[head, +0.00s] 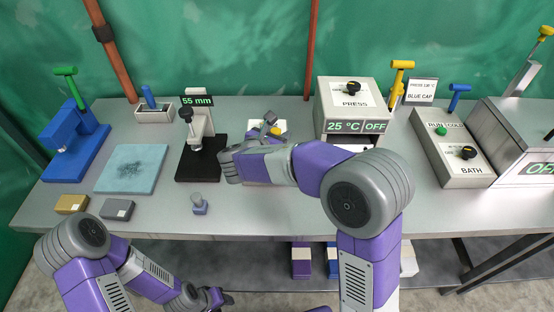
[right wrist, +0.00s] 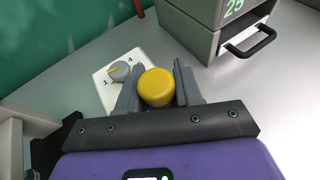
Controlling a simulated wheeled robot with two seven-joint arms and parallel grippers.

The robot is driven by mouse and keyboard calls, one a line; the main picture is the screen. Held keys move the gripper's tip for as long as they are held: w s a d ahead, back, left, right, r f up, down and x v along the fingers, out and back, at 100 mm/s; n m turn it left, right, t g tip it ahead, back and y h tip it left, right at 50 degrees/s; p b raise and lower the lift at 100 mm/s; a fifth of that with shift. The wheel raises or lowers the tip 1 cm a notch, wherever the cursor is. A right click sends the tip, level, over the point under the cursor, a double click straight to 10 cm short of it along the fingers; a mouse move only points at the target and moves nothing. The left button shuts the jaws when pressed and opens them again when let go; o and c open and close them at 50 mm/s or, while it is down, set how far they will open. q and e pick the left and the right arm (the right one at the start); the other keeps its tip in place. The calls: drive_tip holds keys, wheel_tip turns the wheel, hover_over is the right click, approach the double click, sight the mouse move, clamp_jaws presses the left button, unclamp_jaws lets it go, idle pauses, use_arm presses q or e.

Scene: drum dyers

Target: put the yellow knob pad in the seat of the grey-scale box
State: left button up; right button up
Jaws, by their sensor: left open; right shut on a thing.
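The yellow knob pad (right wrist: 157,87) is round and sits between the fingers of my right gripper (right wrist: 158,92), which is shut on it. In the head view a bit of yellow (head: 278,130) shows beside my right gripper (head: 270,124). A white box with a grey dial and numbers (right wrist: 118,72) lies just beyond the left finger; it seems to be the grey-scale box. Its white top (head: 257,126) is partly hidden by my right gripper in the head view. I cannot make out its seat. My left gripper (head: 218,299) is low at the front, below the table edge, open.
The press (head: 345,100) stands right of my right gripper. A black-based gauge stand (head: 198,165) is to its left. A small grey-blue knobbed block (head: 200,205), a grey block (head: 118,209) and a gold block (head: 71,204) lie near the front edge. The bath (head: 455,150) is far right.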

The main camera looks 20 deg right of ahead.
drive_tip(key=shift+f+b, duration=1.05)
drive_tip(key=shift+f, duration=2.35)
drive_tip(key=shift+f, duration=0.2)
drive_tip(key=o, duration=1)
drive_tip(key=shift+r, duration=0.15)
drive_tip(key=shift+s+a+r, duration=0.15)
drive_tip(key=shift+a+r, duration=0.05)
drive_tip(key=shift+r, duration=0.05)
drive_tip(key=p+v, duration=0.3)
drive_tip(key=v, duration=0.8)
drive_tip(key=shift+s+a, duration=0.15)
